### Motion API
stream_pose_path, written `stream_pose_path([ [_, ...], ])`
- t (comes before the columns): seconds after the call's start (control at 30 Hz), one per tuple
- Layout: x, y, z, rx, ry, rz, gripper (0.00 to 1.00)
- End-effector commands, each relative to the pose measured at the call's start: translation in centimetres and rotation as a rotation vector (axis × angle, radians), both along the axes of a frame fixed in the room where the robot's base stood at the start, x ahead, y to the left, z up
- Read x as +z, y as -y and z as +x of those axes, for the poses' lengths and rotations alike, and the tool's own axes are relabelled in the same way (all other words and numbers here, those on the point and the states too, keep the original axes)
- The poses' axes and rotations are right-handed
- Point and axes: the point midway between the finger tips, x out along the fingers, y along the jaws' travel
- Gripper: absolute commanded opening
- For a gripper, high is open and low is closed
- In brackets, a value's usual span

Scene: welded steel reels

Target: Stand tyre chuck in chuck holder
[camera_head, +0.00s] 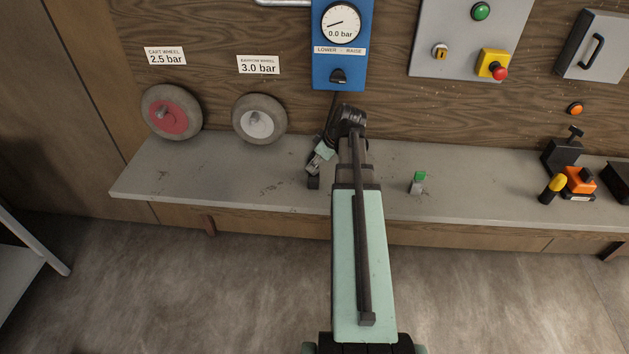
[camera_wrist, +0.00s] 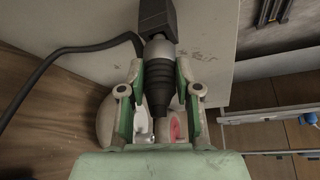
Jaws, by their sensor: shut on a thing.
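The tyre chuck (camera_wrist: 158,78) has a black ribbed body and a grey collar and shows between my gripper's fingers in the wrist view. My gripper (camera_wrist: 160,92) is shut on its ribbed body, with one green-padded finger on each side. A dark square block (camera_wrist: 157,18), possibly the chuck holder, lies in line with the collar end. I cannot tell whether the chuck is seated in it. In the head view, my gripper (camera_head: 321,156) is low over the bench, left of my forearm. A small dark block (camera_head: 313,183) is just below it; the chuck is mostly hidden there.
A black hose (camera_wrist: 62,53) loops from the chuck's far end. The grey bench (camera_head: 240,178) carries a red-hubbed wheel (camera_head: 172,112), a white-hubbed wheel (camera_head: 259,119) and a small green-topped piece (camera_head: 419,182). A blue gauge panel (camera_head: 341,62) hangs behind my arm.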

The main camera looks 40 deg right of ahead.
Motion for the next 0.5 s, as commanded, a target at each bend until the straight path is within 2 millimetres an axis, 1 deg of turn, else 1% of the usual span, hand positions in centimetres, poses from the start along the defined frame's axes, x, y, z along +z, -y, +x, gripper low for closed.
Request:
stream_pose_path([
  [0.5,-0.76,0.00,0.00,0.000,0.000,0.000,0.00],
])
